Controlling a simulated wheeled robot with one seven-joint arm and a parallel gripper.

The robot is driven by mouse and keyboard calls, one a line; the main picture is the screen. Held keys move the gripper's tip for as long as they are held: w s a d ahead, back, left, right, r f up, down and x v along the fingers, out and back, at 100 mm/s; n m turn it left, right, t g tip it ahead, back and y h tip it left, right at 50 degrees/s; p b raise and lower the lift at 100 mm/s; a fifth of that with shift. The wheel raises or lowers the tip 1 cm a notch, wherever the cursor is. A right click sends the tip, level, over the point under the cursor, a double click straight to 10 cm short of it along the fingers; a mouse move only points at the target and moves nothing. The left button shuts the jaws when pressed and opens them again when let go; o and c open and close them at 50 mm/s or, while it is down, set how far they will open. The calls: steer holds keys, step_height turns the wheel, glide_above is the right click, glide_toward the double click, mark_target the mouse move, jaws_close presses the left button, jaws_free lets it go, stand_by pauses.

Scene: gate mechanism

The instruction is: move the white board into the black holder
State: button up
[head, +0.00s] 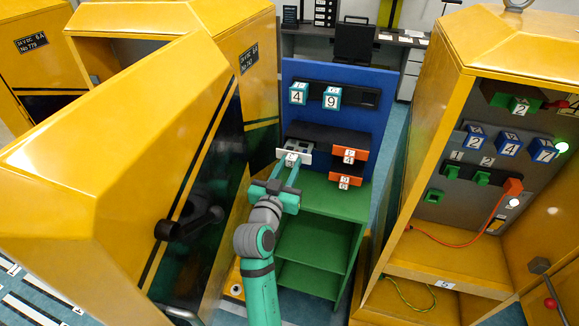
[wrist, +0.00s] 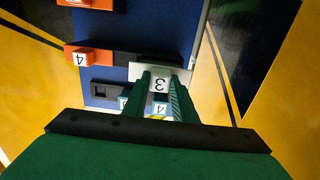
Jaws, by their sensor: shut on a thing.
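The white board (head: 300,158) is a small white plate with a "3" tag on its front; it also shows in the wrist view (wrist: 138,72). My gripper (head: 286,169) is shut on it, with a green finger on each side of the tag in the wrist view (wrist: 160,88). A black holder strip (head: 366,97) runs across the upper blue panel; its right part is bare, and an empty square socket shows in the wrist view (wrist: 104,90). A second black holder (head: 322,137) is just behind the board. I cannot tell whether the board touches it.
Blue cubes marked 4 (head: 298,93) and 9 (head: 332,96) sit on the upper strip. Orange blocks (head: 347,155) are right of the board. A yellow cabinet (head: 130,170) stands close on the left, another (head: 440,110) on the right. Green shelves (head: 312,236) are below.

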mark_target(296, 149)
steer(key=shift+x, duration=2.75)
steer(key=shift+w+d+r, duration=0.1)
steer(key=shift+w+d, duration=0.1)
steer(key=shift+w, duration=0.45)
jaws_close()
steer(key=o, duration=1.2)
jaws_free()
